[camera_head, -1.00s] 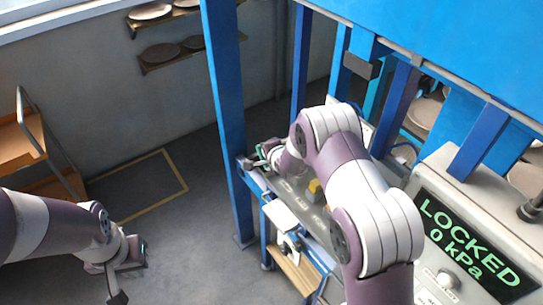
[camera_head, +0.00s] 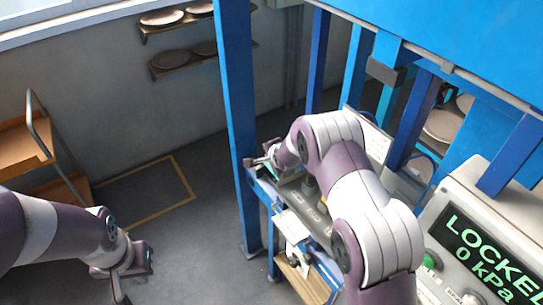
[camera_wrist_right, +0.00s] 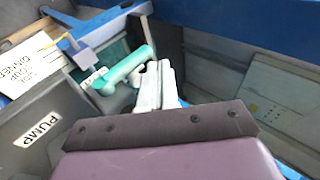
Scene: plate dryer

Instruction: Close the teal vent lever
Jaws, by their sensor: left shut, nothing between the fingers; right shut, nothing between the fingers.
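The teal lever (camera_wrist_right: 128,66) shows in the right wrist view as a slanted rounded bar over a dark recess beside a panel marked PUMP. My right gripper (camera_wrist_right: 163,66) is shut and empty, its pale fingertips just right of the lever's upper end. I cannot tell whether they touch it. My left gripper (camera_head: 149,257) is shut and empty over the floor at lower left.
A blue post (camera_head: 237,120) stands close to my right gripper. The grey console (camera_head: 310,205) lies below my right arm. A display (camera_head: 485,255) reads LOCKED, 0 kPa, partly cut off. An orange-shelved cart (camera_head: 22,145) stands left. The floor (camera_head: 205,235) between is clear.

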